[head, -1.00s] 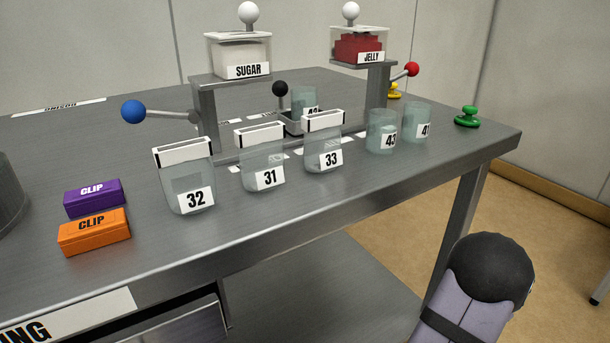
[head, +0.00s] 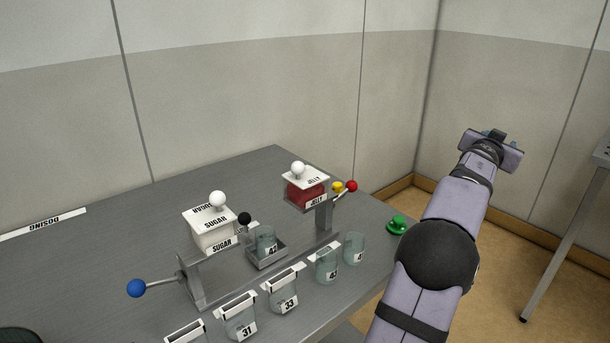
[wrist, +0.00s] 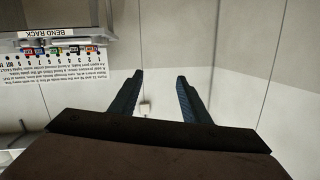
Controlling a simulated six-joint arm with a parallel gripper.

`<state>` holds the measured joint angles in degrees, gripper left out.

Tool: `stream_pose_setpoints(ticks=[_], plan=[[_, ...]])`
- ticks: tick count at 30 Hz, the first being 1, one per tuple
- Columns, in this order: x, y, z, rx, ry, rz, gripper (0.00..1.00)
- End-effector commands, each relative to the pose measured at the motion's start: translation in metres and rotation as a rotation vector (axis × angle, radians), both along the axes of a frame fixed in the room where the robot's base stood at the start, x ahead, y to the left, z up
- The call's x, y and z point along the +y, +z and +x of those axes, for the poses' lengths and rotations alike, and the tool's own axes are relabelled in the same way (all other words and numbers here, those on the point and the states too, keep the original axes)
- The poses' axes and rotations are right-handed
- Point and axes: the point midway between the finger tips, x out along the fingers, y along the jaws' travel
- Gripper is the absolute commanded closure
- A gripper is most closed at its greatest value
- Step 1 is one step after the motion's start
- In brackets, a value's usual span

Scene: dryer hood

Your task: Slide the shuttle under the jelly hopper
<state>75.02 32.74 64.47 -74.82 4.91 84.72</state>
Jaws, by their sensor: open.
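The shuttle (head: 269,261) is a small grey tray with a black ball knob (head: 245,218), carrying jar 42 (head: 264,239). My gripper (head: 490,137) is raised at the right, well away from the shuttle. The wrist view shows its two fingers (wrist: 158,85) open and empty.
Jars 31 (head: 238,318), 33 (head: 282,291) and others line the front of the table. A blue-knobbed lever (head: 137,288) is at left; red (head: 352,186), yellow and green (head: 397,225) knobs are at right. The wrist view shows a bend rack sign (wrist: 47,33).

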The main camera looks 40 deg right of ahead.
Motion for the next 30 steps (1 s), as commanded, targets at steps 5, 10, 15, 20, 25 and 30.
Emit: stream_pose_setpoints(ticks=[5, 10, 15, 20, 25, 30], plan=[[0.025, 0.006, 0.07, 0.116, 0.021, 0.136, 0.57], [0.07, -0.014, 0.132, 0.264, 0.088, 0.307, 0.57], [0.139, -0.035, 0.193, 0.436, 0.222, 0.499, 0.57], [0.227, -0.051, 0.243, 0.61, 0.417, 0.68, 0.57], [0.335, -0.056, 0.283, 0.783, 0.683, 0.852, 0.57], [0.435, -0.055, 0.303, 0.916, 0.95, 0.986, 0.57]])
